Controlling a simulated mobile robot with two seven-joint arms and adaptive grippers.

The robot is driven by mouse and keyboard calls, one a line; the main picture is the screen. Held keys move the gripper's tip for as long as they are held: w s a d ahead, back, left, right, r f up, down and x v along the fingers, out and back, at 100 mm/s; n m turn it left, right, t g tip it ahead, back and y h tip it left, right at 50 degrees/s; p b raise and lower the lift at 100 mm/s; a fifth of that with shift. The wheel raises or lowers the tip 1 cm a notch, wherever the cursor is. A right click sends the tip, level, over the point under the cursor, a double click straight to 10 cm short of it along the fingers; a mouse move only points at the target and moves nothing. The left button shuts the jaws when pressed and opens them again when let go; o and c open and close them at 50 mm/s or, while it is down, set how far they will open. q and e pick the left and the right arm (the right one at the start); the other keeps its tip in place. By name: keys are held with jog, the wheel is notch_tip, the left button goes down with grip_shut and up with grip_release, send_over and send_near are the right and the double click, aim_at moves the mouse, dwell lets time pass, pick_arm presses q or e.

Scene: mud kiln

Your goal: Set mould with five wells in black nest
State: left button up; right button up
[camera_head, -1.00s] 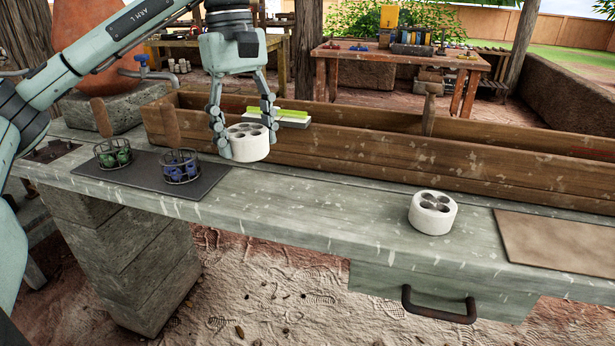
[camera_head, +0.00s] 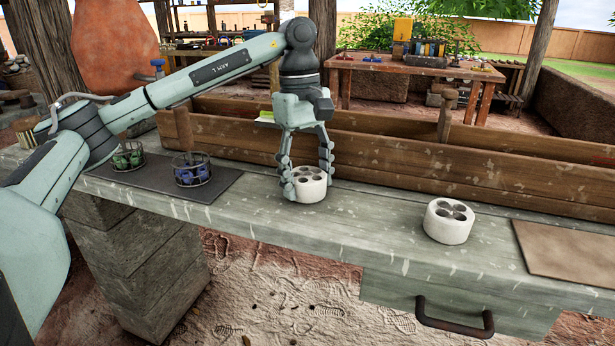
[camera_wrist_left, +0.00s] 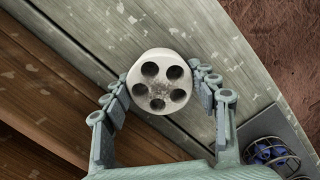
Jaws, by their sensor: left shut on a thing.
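My left gripper (camera_head: 308,178) is shut on a round white mould (camera_head: 311,187), one finger on each side. The left wrist view shows the held mould (camera_wrist_left: 160,82) between the fingers (camera_wrist_left: 165,90), with five dark wells in its face. It is upright, low over or on the bench; I cannot tell if it touches. A second white mould (camera_head: 448,222) stands on the bench to the right, seemingly with fewer wells. I cannot make out a black nest. My right gripper is not in view.
Two wire baskets, one with green pieces (camera_head: 128,158) and one with blue pieces (camera_head: 191,172), stand on a dark mat (camera_head: 222,185) at left. A wooden trough (camera_head: 400,168) runs along the bench's back. A brown board (camera_head: 570,248) lies at right. The bench (camera_head: 375,215) is clear between the moulds.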

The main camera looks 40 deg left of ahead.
pick_arm(q)
jog(key=o, duration=1.3)
jog(key=shift+f, duration=0.1)
